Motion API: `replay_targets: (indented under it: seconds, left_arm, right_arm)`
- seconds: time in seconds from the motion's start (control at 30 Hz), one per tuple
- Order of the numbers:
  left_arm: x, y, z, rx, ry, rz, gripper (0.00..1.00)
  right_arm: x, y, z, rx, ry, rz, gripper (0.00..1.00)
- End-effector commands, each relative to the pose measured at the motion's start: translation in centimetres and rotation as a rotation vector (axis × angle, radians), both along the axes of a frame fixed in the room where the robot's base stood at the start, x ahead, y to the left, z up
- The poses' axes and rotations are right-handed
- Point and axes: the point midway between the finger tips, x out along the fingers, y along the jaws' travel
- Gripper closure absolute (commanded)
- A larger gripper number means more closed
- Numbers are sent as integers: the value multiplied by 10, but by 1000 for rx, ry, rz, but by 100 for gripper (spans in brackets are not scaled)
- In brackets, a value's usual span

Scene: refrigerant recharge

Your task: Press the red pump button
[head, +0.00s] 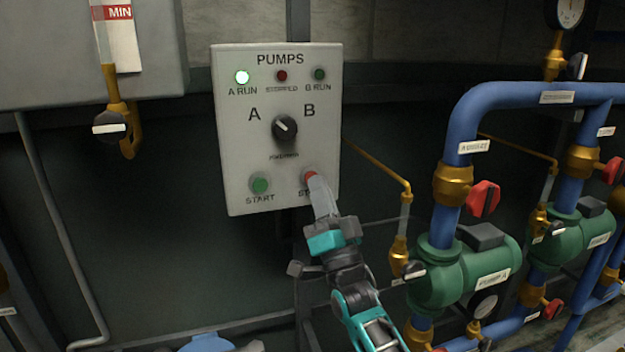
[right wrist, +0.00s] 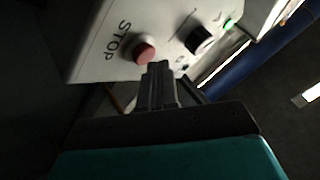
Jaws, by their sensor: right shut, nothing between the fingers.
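The red pump button (head: 311,175) sits at the lower right of the white PUMPS panel (head: 235,130), above the partly covered STOP label. It also shows in the right wrist view (right wrist: 144,50) beside the word STOP. My right gripper (head: 318,183) is shut and empty, its fingertips at the button in the head view. In the right wrist view its fingertips (right wrist: 158,66) are just beside and below the button; I cannot tell whether they touch it. The A RUN lamp (head: 242,77) is lit green. The STOPPED lamp (head: 282,76) looks dark red. My left gripper is out of view.
The green START button (head: 260,184) is left of the red one, and the black selector knob (head: 285,128) is above, between A and B. Blue pipes (head: 447,228), red valve handles (head: 483,198) and green pumps (head: 460,275) stand close on the right. A thin brass pipe (head: 380,168) runs beside the panel.

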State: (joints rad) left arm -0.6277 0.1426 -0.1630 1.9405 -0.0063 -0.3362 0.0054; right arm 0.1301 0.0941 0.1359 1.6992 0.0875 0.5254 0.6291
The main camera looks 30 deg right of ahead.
Motion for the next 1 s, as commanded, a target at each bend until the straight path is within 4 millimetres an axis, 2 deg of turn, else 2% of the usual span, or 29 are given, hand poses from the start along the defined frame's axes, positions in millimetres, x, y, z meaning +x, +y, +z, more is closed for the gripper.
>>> replay_targets:
  seconds: [1.0]
  left_arm:
    - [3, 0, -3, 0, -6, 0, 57]
  right_arm:
    - [10, -2, 0, 0, 0, 0, 100]
